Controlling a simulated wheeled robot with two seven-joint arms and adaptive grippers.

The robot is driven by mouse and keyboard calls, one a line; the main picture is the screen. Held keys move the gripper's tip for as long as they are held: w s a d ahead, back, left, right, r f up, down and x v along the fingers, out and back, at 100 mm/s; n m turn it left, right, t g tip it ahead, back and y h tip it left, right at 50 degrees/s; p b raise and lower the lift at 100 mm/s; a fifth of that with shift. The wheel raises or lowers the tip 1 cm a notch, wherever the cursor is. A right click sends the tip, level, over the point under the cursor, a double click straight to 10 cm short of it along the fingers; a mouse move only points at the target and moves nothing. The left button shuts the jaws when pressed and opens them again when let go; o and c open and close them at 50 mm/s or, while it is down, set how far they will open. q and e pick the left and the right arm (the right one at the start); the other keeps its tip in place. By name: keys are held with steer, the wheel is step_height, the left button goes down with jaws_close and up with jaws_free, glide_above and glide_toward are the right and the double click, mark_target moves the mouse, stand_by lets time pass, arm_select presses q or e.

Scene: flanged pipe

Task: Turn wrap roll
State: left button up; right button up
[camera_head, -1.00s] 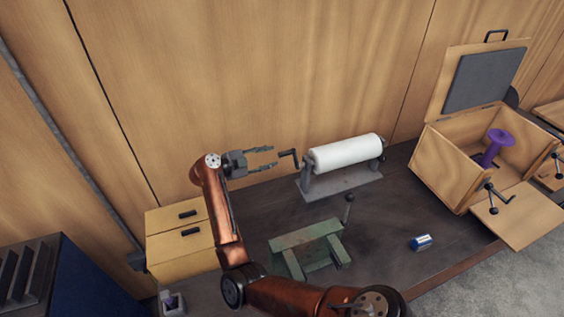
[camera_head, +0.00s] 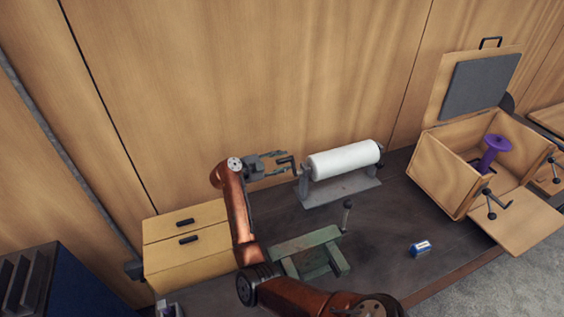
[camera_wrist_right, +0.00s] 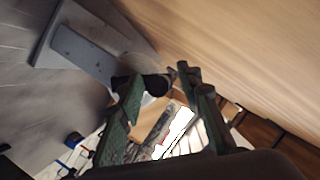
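The white wrap roll (camera_head: 343,160) lies level on a grey stand (camera_head: 340,190) at the back of the dark table. A dark crank handle (camera_head: 292,164) sticks out from its left end. The arm reaching up through the middle carries my right gripper (camera_head: 281,163), which points right at the crank. Its fingers are apart, with the handle at or between their tips; I cannot tell if they touch it. In the right wrist view the two green-black fingers (camera_wrist_right: 158,82) are spread, with a dark rounded piece near the left tip. My left gripper is out of view.
A green metal stand (camera_head: 305,242) with an upright lever is in front of the roll. A wooden drawer box (camera_head: 185,243) stands at left. An open wooden box (camera_head: 450,175) with a purple spool (camera_head: 493,150) is at right. A blue-white item (camera_head: 420,248) lies at front right.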

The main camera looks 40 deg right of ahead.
jaws_close()
stand_by(0.7)
